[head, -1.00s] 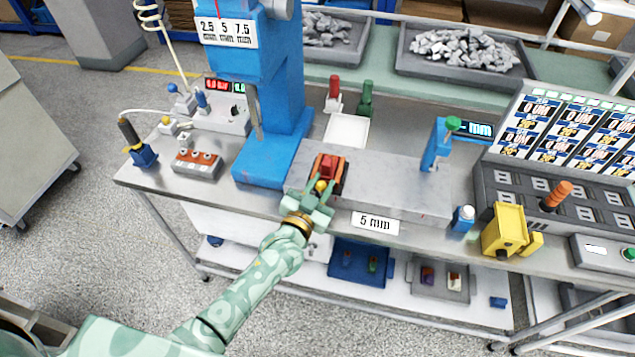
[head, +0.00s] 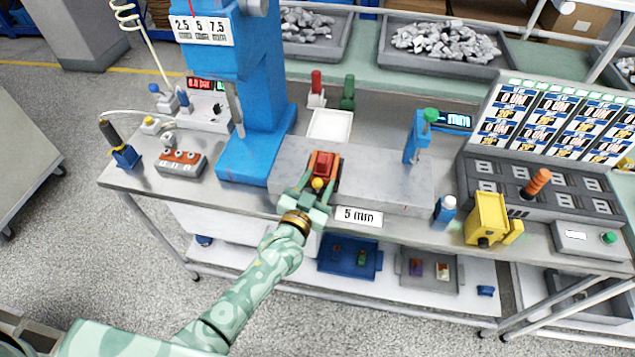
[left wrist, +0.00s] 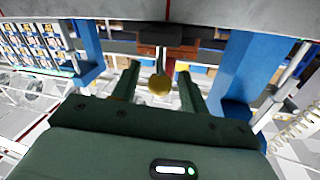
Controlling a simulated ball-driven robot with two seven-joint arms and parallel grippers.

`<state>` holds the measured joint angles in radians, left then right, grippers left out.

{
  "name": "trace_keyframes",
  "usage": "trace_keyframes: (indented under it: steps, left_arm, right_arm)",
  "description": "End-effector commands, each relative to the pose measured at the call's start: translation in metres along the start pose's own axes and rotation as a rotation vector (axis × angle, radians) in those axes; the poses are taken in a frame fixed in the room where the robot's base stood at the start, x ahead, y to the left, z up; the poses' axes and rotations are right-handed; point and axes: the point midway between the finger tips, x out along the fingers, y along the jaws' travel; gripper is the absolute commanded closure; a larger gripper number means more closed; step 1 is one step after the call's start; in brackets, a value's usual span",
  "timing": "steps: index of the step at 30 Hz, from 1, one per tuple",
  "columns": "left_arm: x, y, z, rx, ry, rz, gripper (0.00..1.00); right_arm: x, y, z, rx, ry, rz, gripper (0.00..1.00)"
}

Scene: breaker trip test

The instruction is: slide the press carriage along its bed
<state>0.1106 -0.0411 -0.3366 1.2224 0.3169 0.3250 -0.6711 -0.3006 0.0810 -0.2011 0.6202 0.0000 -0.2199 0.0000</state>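The press carriage (head: 324,166), brown-orange with a red block on top, sits on the left half of the grey bed (head: 385,182), just right of the blue press column (head: 265,110). A yellow knob (head: 318,183) stands at its front. My left gripper (head: 313,188) reaches it from the front, with one finger on each side of the knob. In the left wrist view the knob (left wrist: 160,85) shows between the two fingers (left wrist: 160,88), with gaps on both sides, so the gripper looks open. The carriage's underside (left wrist: 160,42) shows behind it. My right gripper is not in view.
A blue post with a green knob (head: 416,140) stands at the bed's right end. A "5 mm" label (head: 358,216) is at the bed's front. A white tray (head: 330,126) lies behind. The bed right of the carriage is clear.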

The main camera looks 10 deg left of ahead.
Motion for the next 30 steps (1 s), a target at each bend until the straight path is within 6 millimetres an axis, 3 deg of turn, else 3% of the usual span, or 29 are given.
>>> trace_keyframes:
  steps: [5,8,21,25,30]
  left_arm:
    - [-0.004,0.000,0.000,0.001,0.000,0.000,0.56]
    - [-0.017,-0.001,0.000,0.001,-0.001,0.000,0.56]
    - [-0.129,0.000,0.000,0.001,-0.003,0.001,0.56]
    - [-0.150,0.000,0.000,0.001,-0.001,0.000,0.56]
    - [-0.163,0.000,0.000,0.000,0.000,0.000,0.56]
  right_arm:
    - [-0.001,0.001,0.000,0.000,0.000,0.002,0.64]
    - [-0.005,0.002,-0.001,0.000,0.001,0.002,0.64]
    - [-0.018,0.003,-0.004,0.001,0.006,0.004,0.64]
    - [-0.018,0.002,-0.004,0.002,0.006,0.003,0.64]
    - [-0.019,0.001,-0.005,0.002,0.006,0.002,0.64]
